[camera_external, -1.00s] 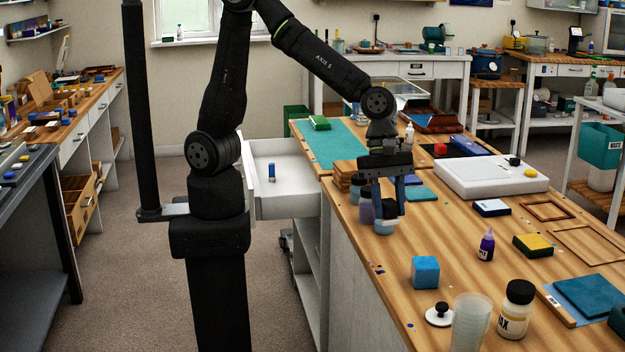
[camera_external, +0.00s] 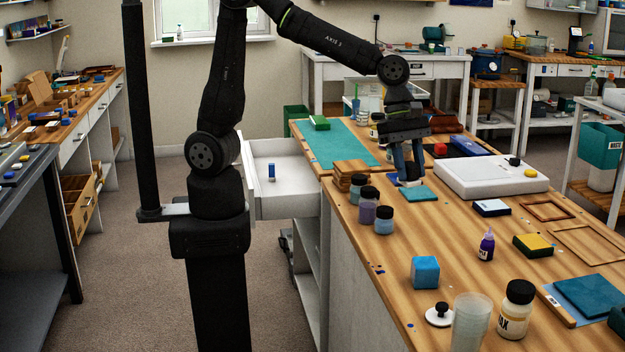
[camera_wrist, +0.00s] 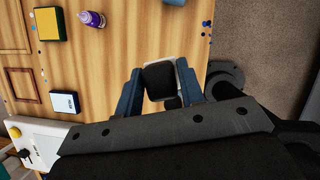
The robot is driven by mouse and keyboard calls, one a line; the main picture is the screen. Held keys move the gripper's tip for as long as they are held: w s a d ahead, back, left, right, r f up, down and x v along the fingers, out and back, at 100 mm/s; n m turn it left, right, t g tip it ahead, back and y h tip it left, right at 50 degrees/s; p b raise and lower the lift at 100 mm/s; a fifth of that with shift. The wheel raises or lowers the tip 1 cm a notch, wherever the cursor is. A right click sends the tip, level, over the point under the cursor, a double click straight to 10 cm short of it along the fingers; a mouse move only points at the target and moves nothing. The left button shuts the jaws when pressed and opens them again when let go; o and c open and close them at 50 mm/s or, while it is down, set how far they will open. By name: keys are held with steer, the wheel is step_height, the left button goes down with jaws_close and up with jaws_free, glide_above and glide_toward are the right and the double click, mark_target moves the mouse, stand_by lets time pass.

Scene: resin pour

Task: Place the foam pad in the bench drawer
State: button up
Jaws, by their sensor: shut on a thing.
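My gripper (camera_external: 408,182) is low over the bench, behind the jars. In the wrist view its blue fingers (camera_wrist: 160,90) are closed on a small block with a dark top and pale edge, which I take to be the foam pad (camera_wrist: 160,77). In the external view only a pale bit of it shows between the fingertips, close to the bench top; whether it touches is unclear. The white bench drawer (camera_external: 290,207) stands open left of the bench, with a small blue-and-white item (camera_external: 271,172) inside.
Several black-capped jars (camera_external: 367,206) stand at the bench's left edge, between my gripper and the drawer. A wood stack (camera_external: 346,178) and teal pad (camera_external: 420,194) are close by. A white box (camera_external: 480,180) is to the right. A blue cube (camera_external: 425,272) sits nearer the front.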

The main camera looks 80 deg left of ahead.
steer(key=w+a+n+t+y, duration=0.1)
steer(key=w+a+n, duration=0.3)
steer(key=w+a, duration=0.75)
steer(key=w+a+n+t+y, duration=0.1)
steer(key=w+a+n, duration=0.3)
steer(key=a, duration=1.4)
steer(key=a+n+t+y, duration=0.1)
steer(key=a+n, duration=0.3)
steer(key=a, duration=1.5)
steer(key=n+g+y, duration=0.1)
steer(key=n+y, duration=0.3)
steer(key=n, duration=0.8)
glide_above(280, 170)
steer(key=s, duration=0.4)
steer(key=f, duration=3.1)
steer(key=shift+s, duration=0.35)
steer(key=shift+f, duration=0.15)
